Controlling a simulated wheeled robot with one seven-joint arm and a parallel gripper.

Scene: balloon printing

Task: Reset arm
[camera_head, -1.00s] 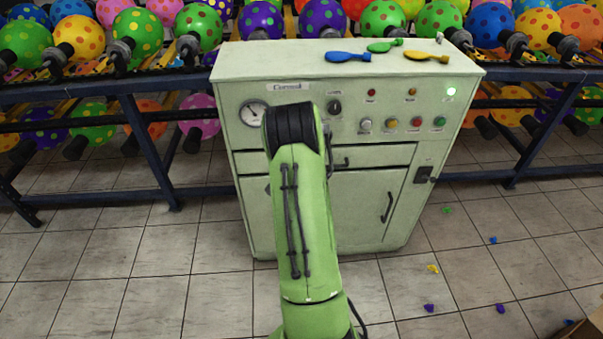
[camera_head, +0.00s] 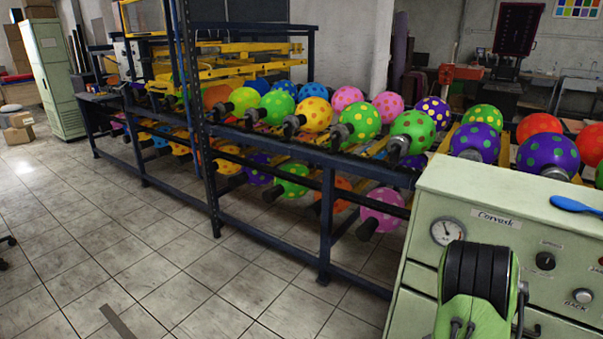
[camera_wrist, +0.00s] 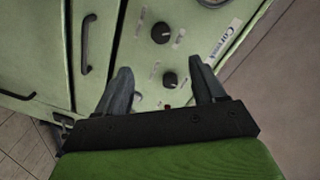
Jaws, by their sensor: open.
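My gripper (camera_wrist: 163,88) shows in the wrist view with its two dark fingers apart and nothing between them. It is in front of the green control cabinet (camera_wrist: 38,50), whose knobs and label lie beyond the fingers. How near it is to the panel I cannot tell. In the head view the same cabinet (camera_head: 450,187) stands at the lower right, cut off by the frame edge. My green arm covers part of its front there, and my gripper is not visible in that view.
A dark blue rack (camera_head: 328,215) with rows of spotted balloons (camera_head: 314,114) runs from the cabinet toward the back left. A blue flat balloon (camera_head: 575,205) lies on the cabinet top. A tall green locker (camera_head: 52,80) stands far left. The tiled floor (camera_head: 120,240) at left is mostly clear.

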